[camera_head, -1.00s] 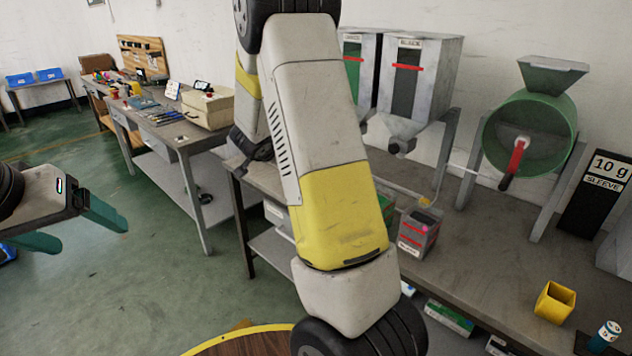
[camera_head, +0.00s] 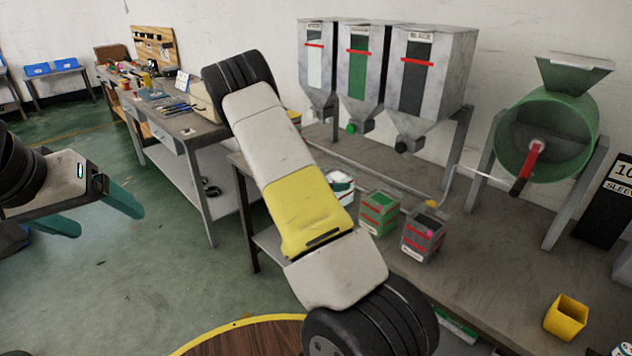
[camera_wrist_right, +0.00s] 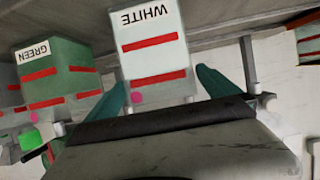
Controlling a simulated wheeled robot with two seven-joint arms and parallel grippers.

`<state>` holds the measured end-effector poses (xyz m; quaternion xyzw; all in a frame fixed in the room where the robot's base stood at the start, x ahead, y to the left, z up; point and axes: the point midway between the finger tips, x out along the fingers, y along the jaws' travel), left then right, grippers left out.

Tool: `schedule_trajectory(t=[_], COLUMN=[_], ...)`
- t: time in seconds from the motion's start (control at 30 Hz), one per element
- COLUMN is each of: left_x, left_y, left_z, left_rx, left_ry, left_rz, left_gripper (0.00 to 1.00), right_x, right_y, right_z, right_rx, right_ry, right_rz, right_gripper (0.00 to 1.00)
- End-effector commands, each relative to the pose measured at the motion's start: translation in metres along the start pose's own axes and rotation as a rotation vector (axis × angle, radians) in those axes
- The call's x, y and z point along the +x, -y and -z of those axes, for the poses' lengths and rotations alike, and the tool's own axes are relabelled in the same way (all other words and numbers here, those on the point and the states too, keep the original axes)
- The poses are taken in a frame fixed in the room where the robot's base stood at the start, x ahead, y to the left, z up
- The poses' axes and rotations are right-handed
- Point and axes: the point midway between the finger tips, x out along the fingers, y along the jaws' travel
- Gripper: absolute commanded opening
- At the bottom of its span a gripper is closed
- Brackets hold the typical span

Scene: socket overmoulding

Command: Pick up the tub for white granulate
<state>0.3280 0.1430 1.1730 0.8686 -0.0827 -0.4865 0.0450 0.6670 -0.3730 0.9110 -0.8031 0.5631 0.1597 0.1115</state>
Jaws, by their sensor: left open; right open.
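The tub for white granulate (camera_head: 341,187) stands on the bench, partly hidden behind my right arm in the head view. In the right wrist view, which is upside down, the white tub (camera_wrist_right: 150,45) shows its WHITE label, red bands and a pink dot. My right gripper (camera_wrist_right: 160,80) is open, its two green fingers reaching toward either side of this tub; I cannot tell whether they touch it. The right gripper is hidden in the head view. My left gripper (camera_head: 110,221) is open and empty over the floor at the left.
The green tub (camera_head: 379,212) and grey tub (camera_head: 423,236) stand to the right of the white tub. Three hoppers (camera_head: 358,75) rise behind them. A green drum (camera_head: 545,135) and a yellow cup (camera_head: 566,317) are further right. The bench's middle right is clear.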

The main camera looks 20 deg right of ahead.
Motion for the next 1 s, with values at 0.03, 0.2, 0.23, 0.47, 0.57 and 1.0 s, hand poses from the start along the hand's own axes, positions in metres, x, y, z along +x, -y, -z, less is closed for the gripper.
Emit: schedule_trajectory(t=[0.03,0.2,0.23,0.47,0.57,1.0], left_x=[0.0,0.0,0.0,0.0,0.0,0.0], left_y=[0.0,0.0,0.0,0.0,0.0,0.0], left_z=[0.0,0.0,0.0,0.0,0.0,0.0], left_rx=[0.0,0.0,0.0,0.0,0.0,0.0], left_ry=[0.0,0.0,0.0,0.0,0.0,0.0], left_rz=[0.0,0.0,0.0,0.0,0.0,0.0], left_gripper=[0.8,0.8,0.8,0.8,0.8,0.8], right_x=[0.009,0.033,0.036,0.037,0.037,0.037], right_y=[-0.001,0.0,0.0,0.0,0.0,0.0], right_z=[0.0,0.001,0.0,0.0,0.0,0.002], right_rx=[0.0,0.001,0.0,0.0,0.001,0.002], right_ry=[-0.002,-0.001,0.0,0.001,0.001,-0.002], right_rz=[-0.003,-0.002,-0.001,0.0,0.0,0.0], right_gripper=[1.0,1.0,1.0,0.98,0.78,0.13])
